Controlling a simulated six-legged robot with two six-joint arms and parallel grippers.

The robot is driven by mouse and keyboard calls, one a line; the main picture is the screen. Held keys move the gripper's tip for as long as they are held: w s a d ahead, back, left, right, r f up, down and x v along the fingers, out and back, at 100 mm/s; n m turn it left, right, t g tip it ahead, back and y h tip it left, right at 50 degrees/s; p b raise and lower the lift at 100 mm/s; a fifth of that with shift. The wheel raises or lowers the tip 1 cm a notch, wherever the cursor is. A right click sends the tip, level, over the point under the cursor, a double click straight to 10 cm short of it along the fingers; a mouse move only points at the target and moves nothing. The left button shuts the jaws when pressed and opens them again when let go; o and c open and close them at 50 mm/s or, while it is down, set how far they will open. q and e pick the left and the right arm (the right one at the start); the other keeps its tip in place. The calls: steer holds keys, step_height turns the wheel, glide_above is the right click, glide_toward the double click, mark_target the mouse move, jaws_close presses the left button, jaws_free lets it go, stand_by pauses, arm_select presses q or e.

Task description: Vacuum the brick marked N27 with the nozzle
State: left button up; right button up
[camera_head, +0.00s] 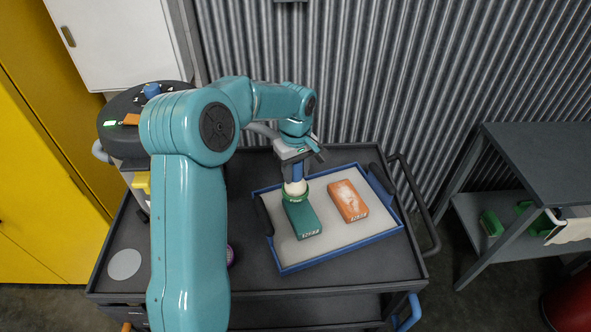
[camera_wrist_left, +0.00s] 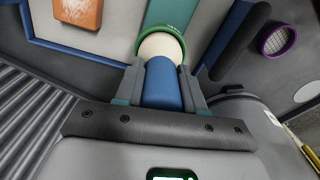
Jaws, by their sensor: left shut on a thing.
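My left gripper (camera_head: 297,158) is shut on the nozzle (camera_head: 295,187), which has a blue handle, a cream body and a green rim. The nozzle points down over the far end of a green brick (camera_head: 304,221); I cannot tell whether its rim touches. In the left wrist view the nozzle (camera_wrist_left: 161,80) stands between the fingers, and the green brick (camera_wrist_left: 172,12) shows beyond it. An orange brick (camera_head: 348,201) with whitish dust on top lies to the right. Both bricks have end markings too small to read. My right gripper is not in view.
The bricks lie on a pale tray with a blue rim (camera_head: 340,253) and dark handles, on a dark cart (camera_head: 190,275). A purple mesh-faced round thing (camera_wrist_left: 277,40) and a white disc (camera_head: 124,264) are left of the tray. A grey shelf (camera_head: 545,165) stands right; corrugated wall behind.

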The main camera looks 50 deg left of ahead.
arm_select(q)
steer(key=shift+d, duration=0.1)
steer(key=shift+s+d+b, duration=0.25)
steer(key=shift+d+b, duration=0.1)
steer(key=shift+d, duration=0.3)
steer(key=shift+s+d+b, duration=0.25)
steer(key=shift+d+b, duration=0.1)
steer(key=shift+d, duration=0.3)
steer(key=shift+d, duration=0.2)
steer(key=shift+s+d+b, duration=0.3)
steer(key=shift+d+b, duration=0.05)
steer(key=shift+d, duration=0.25)
steer(key=shift+s+d+b, duration=0.25)
steer(key=shift+d+b, duration=0.1)
steer(key=shift+d, duration=0.25)
steer(key=shift+d, duration=0.15)
steer(key=shift+s+d+b, duration=0.25)
steer(key=shift+d+b, duration=0.05)
steer(key=shift+d, duration=0.35)
steer(key=shift+s+d+b, duration=0.25)
steer(key=shift+d, duration=0.35)
